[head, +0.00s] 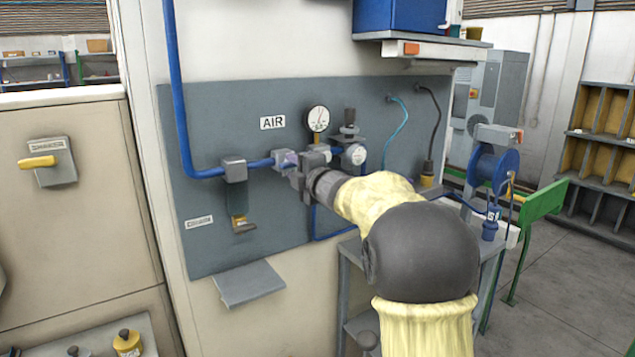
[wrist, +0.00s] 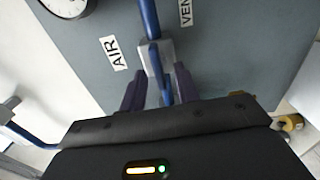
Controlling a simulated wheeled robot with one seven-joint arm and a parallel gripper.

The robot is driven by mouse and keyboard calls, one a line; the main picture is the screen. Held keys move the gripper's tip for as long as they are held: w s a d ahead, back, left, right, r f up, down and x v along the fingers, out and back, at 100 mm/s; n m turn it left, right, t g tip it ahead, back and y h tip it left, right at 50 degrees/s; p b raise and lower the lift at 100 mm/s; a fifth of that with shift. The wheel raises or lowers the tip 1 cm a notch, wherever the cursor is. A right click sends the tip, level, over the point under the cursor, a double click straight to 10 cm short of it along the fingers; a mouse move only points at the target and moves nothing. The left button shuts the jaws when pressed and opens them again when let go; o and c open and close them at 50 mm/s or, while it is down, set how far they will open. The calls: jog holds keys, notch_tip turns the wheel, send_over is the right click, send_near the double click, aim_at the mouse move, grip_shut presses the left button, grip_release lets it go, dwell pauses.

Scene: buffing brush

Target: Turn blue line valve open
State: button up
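The blue air line (head: 255,163) runs across the grey panel, below the AIR label, and passes behind my gripper (head: 287,164). In the wrist view a grey valve block (wrist: 157,55) sits on the blue line (wrist: 149,18). A blue bar (wrist: 165,88) extends from the block toward my gripper (wrist: 160,90); whether it is the valve handle or more pipe is hard to tell. The two dark purple fingers are apart, one on each side of this bar, with gaps showing. My wrist hides part of the valve in the head view.
A pressure gauge (head: 318,119) and a regulator (head: 351,153) stand close above and right of my gripper. A filter (head: 236,190) hangs from the line to the left. A grey shelf (head: 248,283) sticks out below. A blue reel (head: 494,165) is at right.

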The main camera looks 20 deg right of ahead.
jog(key=b+v, duration=0.1)
jog(key=v, duration=1.5)
jog(key=shift+s+b, duration=0.2)
jog(key=shift+b, duration=0.2)
jog(key=s+f+m+g+h, duration=0.2)
jog(key=f+m+g+h, duration=0.1)
jog(key=f+m, duration=0.55)
jog(key=s+f+m+g+h, duration=0.3)
jog(key=f+m, duration=0.2)
jog(key=f, duration=0.6)
jog(key=s+a+f+m+g, duration=0.3)
jog(key=s+f+m+g, duration=0.1)
jog(key=s+f, duration=0.4)
jog(key=s+a+f+m+g, duration=0.2)
jog(key=s+f+m+g, duration=0.35)
jog(key=s, duration=0.45)
notch_tip(320, 180, up, 15)
jog(key=n+p, duration=0.1)
jog(key=p, duration=1.5)
jog(key=shift+w+t, duration=0.25)
jog(key=shift+t, duration=0.2)
